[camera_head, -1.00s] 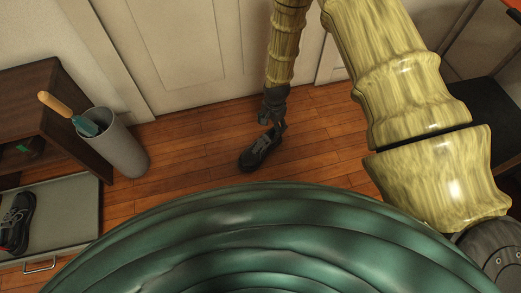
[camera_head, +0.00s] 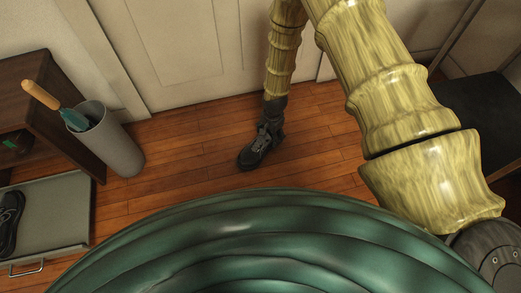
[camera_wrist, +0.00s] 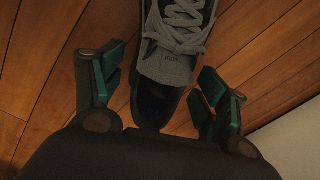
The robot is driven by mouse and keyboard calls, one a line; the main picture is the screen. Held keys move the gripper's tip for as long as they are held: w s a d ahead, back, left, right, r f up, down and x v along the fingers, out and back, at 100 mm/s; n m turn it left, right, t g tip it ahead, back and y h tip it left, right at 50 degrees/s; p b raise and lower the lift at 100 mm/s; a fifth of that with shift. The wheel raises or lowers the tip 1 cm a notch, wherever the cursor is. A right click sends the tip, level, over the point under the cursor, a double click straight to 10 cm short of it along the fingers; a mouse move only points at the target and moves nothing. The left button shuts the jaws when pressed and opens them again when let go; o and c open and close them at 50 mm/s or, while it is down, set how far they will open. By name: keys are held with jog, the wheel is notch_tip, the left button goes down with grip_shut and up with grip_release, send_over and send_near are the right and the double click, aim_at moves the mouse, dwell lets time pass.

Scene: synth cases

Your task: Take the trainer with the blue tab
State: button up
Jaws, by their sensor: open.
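A dark trainer (camera_head: 255,153) with grey laces stands on the wooden floor near the door. In the wrist view this trainer (camera_wrist: 175,55) shows pale laces, a grey tongue and a dark opening with a faint bluish inside; I cannot make out a clear blue tab. My gripper (camera_head: 270,132) is at its heel end, low over it. In the wrist view my gripper (camera_wrist: 161,92) is open, with one finger on each side of the heel end. Whether the fingers touch it I cannot tell.
A grey bin (camera_head: 112,145) holding a wooden-handled tool stands beside a dark wooden shelf (camera_head: 60,110). A pale door (camera_head: 185,45) is behind the floor trainer. A black seat (camera_head: 485,105) is at right. Floor around the trainer is clear.

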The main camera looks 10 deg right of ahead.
jog(key=shift+f, duration=0.1)
jog(key=c, duration=1.4)
